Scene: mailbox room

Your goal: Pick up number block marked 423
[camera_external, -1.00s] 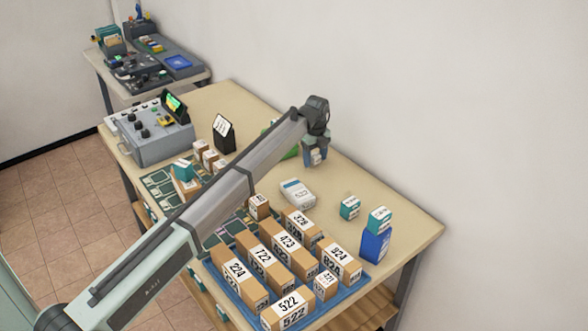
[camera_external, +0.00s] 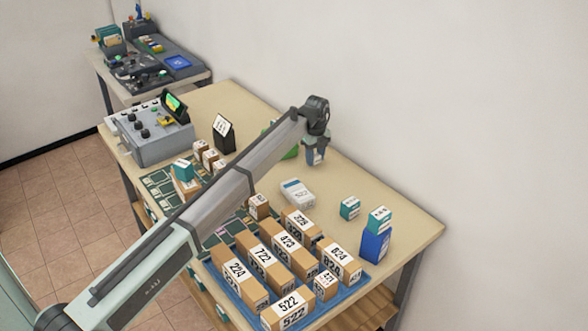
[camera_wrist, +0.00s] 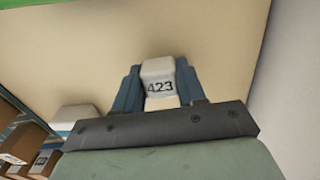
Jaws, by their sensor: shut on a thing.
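In the external view my gripper (camera_external: 315,157) points down over the back part of the table, near the wall.
A white box (camera_external: 297,193) lies in front of my gripper. A blue tray (camera_external: 240,297) holds several brown numbered boxes. A blue container (camera_external: 375,245) and teal-and-white blocks (camera_external: 350,207) stand at the right. A green object (camera_external: 291,152) is left of my gripper. Bare tabletop (camera_external: 335,185) lies right of it.

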